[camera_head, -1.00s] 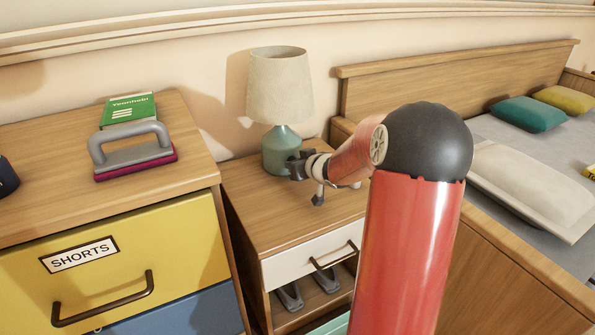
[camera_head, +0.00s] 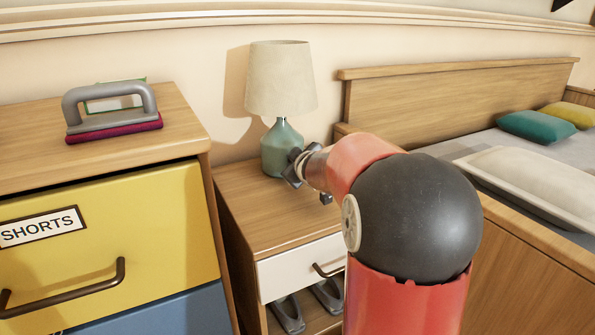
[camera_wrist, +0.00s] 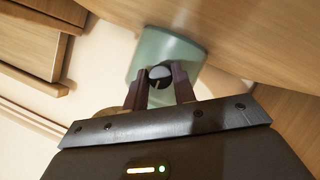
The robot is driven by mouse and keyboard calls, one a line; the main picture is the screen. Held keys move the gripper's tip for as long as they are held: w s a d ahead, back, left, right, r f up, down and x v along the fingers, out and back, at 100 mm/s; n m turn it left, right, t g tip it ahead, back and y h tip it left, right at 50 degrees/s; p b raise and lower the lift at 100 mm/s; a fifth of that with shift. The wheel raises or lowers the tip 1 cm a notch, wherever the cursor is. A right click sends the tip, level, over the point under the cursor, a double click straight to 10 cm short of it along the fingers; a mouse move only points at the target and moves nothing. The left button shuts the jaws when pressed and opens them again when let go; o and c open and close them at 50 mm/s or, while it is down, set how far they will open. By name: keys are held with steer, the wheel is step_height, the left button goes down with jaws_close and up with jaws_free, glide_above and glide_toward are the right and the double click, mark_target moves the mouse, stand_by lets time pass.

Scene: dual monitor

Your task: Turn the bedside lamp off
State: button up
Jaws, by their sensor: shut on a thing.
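The bedside lamp (camera_head: 282,80) stands upright on the wooden nightstand (camera_head: 250,222), with a cream shade and a green base (camera_head: 279,145). My gripper (camera_head: 297,165) is at the lower right side of the green base in the head view. In the wrist view the green base (camera_wrist: 188,50) lies just ahead of my gripper (camera_wrist: 161,80). The two fingertips are on either side of a small round dark-rimmed knob (camera_wrist: 160,73) on the base and are shut on it. My arm hides part of the nightstand. The shade looks unlit.
A dresser (camera_head: 165,95) with a yellow "SHORTS" drawer (camera_head: 120,225) stands close on the left, with a grey-handled brush (camera_head: 112,110) on top. A bed (camera_head: 450,100) is on the right. The wall is close behind the lamp.

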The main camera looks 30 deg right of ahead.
stand_by(0.4)
steer(key=o, duration=1)
steer(key=p+v, duration=0.3)
steer(key=v, duration=0.3)
steer(key=shift+s+r, duration=0.15)
steer(key=shift+r, duration=0.15)
steer(key=shift+s+a, duration=0.2)
steer(key=shift+s, duration=0.4)
steer(key=shift+r, duration=0.1)
